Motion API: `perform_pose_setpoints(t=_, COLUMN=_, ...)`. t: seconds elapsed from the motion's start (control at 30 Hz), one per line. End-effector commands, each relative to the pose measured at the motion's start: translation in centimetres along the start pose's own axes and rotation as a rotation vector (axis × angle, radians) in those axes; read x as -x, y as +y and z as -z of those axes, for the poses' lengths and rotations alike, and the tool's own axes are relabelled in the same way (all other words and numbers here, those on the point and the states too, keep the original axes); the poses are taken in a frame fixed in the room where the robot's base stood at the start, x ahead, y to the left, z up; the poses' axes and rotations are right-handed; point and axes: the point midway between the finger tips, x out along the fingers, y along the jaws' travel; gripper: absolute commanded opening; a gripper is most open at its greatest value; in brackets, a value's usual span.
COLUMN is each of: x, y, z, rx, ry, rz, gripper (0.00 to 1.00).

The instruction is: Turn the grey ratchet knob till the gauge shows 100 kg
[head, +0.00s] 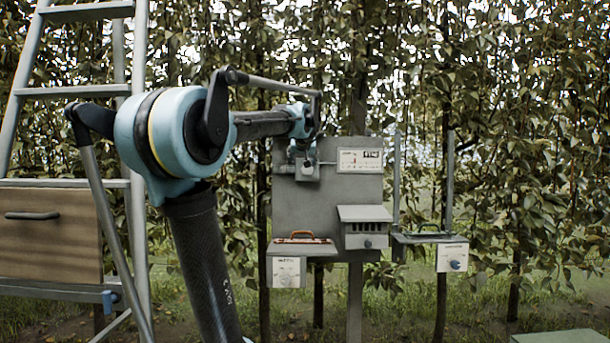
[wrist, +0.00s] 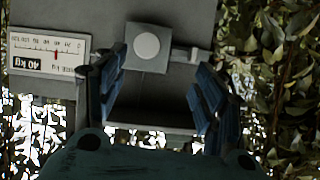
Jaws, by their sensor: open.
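The grey ratchet knob (wrist: 146,46) is a pale round disc on a square grey housing, ahead of my gripper in the wrist view. In the head view the knob (head: 308,168) is on the upper part of a grey panel, just below the end of my arm.
A ladder (head: 72,90) and a wooden drawer (head: 45,235) are at left. Foliage surrounds the panel.

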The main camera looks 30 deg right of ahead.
Motion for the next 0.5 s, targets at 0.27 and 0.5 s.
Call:
perform_pose_setpoints(t=0.27, x=-1.3, y=1.8, z=1.6, rx=-0.006, ry=0.025, rz=-0.027, gripper=0.64)
perform_pose_setpoints(t=0.5, x=-4.9, y=1.8, z=1.6, rx=-0.007, ry=0.023, rz=-0.025, gripper=0.64)
